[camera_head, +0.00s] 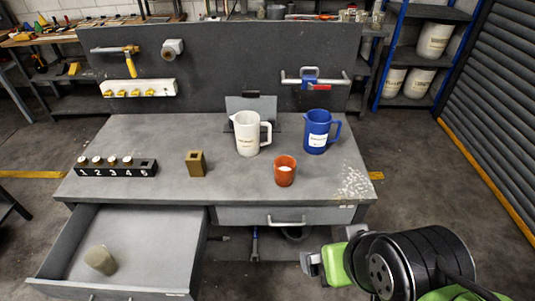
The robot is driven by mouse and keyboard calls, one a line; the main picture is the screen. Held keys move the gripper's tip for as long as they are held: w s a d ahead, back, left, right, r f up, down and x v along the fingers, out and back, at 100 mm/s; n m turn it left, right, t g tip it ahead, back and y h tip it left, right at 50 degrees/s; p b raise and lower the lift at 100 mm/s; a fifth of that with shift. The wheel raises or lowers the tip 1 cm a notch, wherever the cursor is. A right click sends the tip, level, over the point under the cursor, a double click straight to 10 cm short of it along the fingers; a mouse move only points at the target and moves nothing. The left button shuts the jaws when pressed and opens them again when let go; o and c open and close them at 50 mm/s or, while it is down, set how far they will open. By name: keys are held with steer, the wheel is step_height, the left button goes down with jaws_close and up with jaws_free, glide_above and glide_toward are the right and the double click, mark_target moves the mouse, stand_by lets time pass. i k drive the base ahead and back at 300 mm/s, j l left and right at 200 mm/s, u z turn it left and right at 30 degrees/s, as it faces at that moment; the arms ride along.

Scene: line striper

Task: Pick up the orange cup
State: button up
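The orange cup (285,176) stands upright on the grey workbench (228,181), near its front right part. Something pale shows inside the cup. My gripper (308,264) is at the lower right, in front of the bench and below the cup in the picture, apart from it. Its fingers are small and partly hidden by the green and black wrist, so I cannot tell how far apart they are.
A white pitcher (247,134) and a blue pitcher (317,132) stand behind the cup. A brass-coloured block (196,163) and a numbered rack (117,167) are to the left. An open drawer (60,262) juts out at lower left, holding a beige object (100,260).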

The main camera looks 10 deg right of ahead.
mark_target(285, 166)
steer(key=i+l+u, duration=0.15)
steer(key=u, duration=0.35)
steer(key=i+l+u, duration=0.2)
steer(key=u, duration=0.25)
steer(key=i+l+u, duration=0.1)
steer(key=l+u, duration=0.15)
steer(key=u, duration=0.25)
